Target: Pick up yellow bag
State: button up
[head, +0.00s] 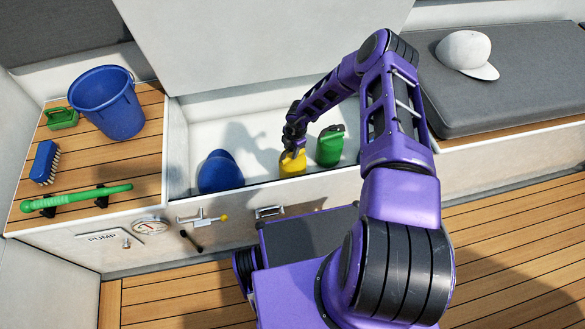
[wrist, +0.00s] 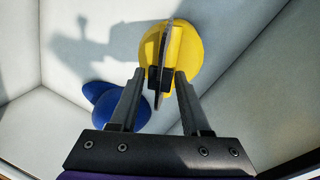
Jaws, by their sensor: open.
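The locker's front wall (head: 250,199) and raised lid (head: 240,45) bound the space. A blue bucket (head: 107,103) stands on the left deck; a cap (head: 465,53) lies on the cushion.

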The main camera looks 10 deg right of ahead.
jog(key=shift+c, duration=0.4)
grip_shut()
dwell(1.1)
